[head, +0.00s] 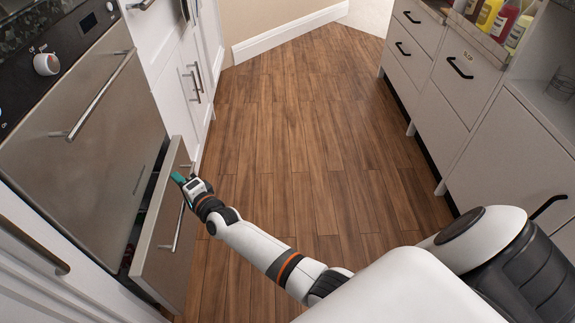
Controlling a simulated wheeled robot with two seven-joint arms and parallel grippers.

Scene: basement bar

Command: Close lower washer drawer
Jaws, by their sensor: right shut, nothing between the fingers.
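The lower drawer (160,247) of the metal-fronted appliance (85,130) at the left stands part way open, with a dark gap behind its front panel. A bar handle (178,228) runs along that panel. My right gripper (178,178) is shut and empty, with teal fingertips. It is at the far end of the drawer's top edge, beside the handle's far end; I cannot tell whether it touches. My left gripper is not in view.
White cabinets (180,75) with bar handles stand beyond the appliance. Grey-white drawers (455,75) line the right side, with bottles (490,14) on top. The wooden floor (300,130) between them is clear.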

